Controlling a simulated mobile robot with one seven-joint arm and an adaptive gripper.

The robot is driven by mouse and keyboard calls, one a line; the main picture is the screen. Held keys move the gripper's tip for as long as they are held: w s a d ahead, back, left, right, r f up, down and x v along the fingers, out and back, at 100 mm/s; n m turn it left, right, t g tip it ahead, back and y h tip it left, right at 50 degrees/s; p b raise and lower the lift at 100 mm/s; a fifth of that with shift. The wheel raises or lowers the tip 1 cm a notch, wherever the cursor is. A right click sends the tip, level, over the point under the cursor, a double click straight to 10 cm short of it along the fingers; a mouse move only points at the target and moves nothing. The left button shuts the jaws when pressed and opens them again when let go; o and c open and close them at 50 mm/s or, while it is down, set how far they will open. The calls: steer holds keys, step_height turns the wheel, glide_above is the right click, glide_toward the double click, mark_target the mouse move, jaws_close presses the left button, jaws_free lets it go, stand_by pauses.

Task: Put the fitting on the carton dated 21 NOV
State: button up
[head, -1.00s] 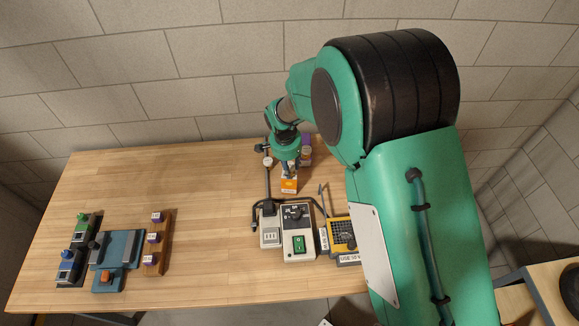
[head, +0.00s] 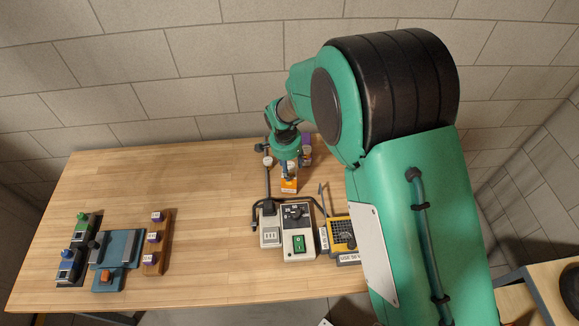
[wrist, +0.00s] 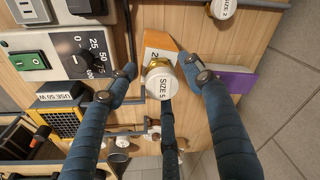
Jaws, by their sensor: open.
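A brass fitting with a round white top marked SIZE 5 (wrist: 160,87) is between my gripper's blue fingers in the wrist view. My gripper (head: 288,176) is open around it, and its fingertips (wrist: 158,68) stand apart on both sides. An orange carton (head: 289,187) is directly below the gripper. In the wrist view the carton (wrist: 158,44) shows a white label with a "2"; the rest of the date is hidden by the fitting. The fitting overlaps the carton, but I cannot tell whether it rests on it.
A purple carton (wrist: 234,82) stands behind, with its date unseen. A second fitting, SIZE 2 (wrist: 222,9), is left of the gripper in the head view. A grey control box with a green switch (head: 298,240) and a yellow-black unit (head: 342,235) are in front. The middle-left table is clear.

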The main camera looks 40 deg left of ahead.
step_height(320, 180, up, 12)
steer(key=s, duration=0.1)
steer(key=shift+s, duration=0.3)
steer(key=shift+d, duration=0.1)
stand_by(1.1)
